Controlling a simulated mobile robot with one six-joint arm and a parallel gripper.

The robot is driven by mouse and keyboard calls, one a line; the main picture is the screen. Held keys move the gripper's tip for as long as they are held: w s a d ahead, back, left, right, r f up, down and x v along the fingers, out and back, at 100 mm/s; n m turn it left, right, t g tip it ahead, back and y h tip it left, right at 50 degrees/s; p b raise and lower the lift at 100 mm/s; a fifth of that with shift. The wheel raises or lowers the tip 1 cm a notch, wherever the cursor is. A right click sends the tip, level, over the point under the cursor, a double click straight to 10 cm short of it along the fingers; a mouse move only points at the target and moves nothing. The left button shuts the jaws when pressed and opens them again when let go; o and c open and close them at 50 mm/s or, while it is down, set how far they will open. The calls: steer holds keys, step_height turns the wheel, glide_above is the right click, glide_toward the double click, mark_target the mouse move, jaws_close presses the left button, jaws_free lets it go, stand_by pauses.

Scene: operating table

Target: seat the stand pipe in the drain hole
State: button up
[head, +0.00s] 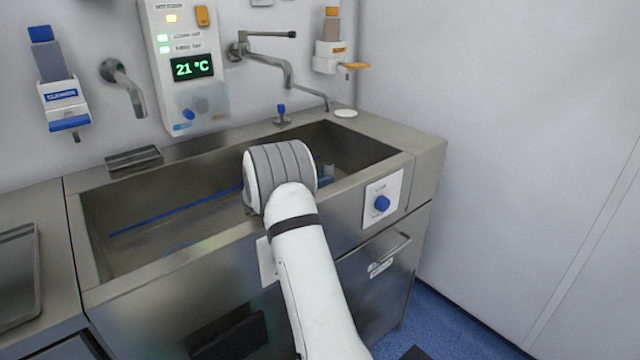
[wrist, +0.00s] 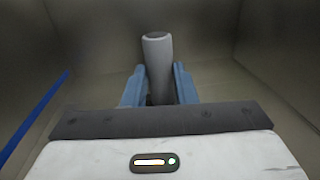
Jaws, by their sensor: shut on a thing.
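The grey stand pipe (wrist: 158,70) stands between the two blue fingers of my gripper (wrist: 158,88) in the wrist view. My gripper is shut on it, and the pipe's rounded end points away from the wrist. The pipe's lower part is hidden behind the gripper body. In the head view my arm reaches over the front rim into the steel sink (head: 140,272), and its wrist hides most of the gripper. A small grey-blue piece (head: 328,171) shows just right of the wrist; I cannot tell what it is. The drain hole cannot be made out in either view.
A blue line (head: 175,216) runs along the basin's back wall, and part of a blue curve (head: 180,246) shows lower left. A tap (head: 285,70) hangs over the basin's right end. A knob panel (head: 383,199) is on the front. The basin's left part looks clear.

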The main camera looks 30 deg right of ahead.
steer(key=shift+f, duration=0.2)
steer(key=shift+f, duration=0.15)
steer(key=o, duration=1)
steer(key=shift+r, duration=0.25)
steer(key=shift+a, duration=0.4)
steer(key=a+p, duration=0.2)
steer(key=a, duration=0.9)
steer(key=shift+s+a, duration=0.1)
steer(key=shift+s, duration=0.05)
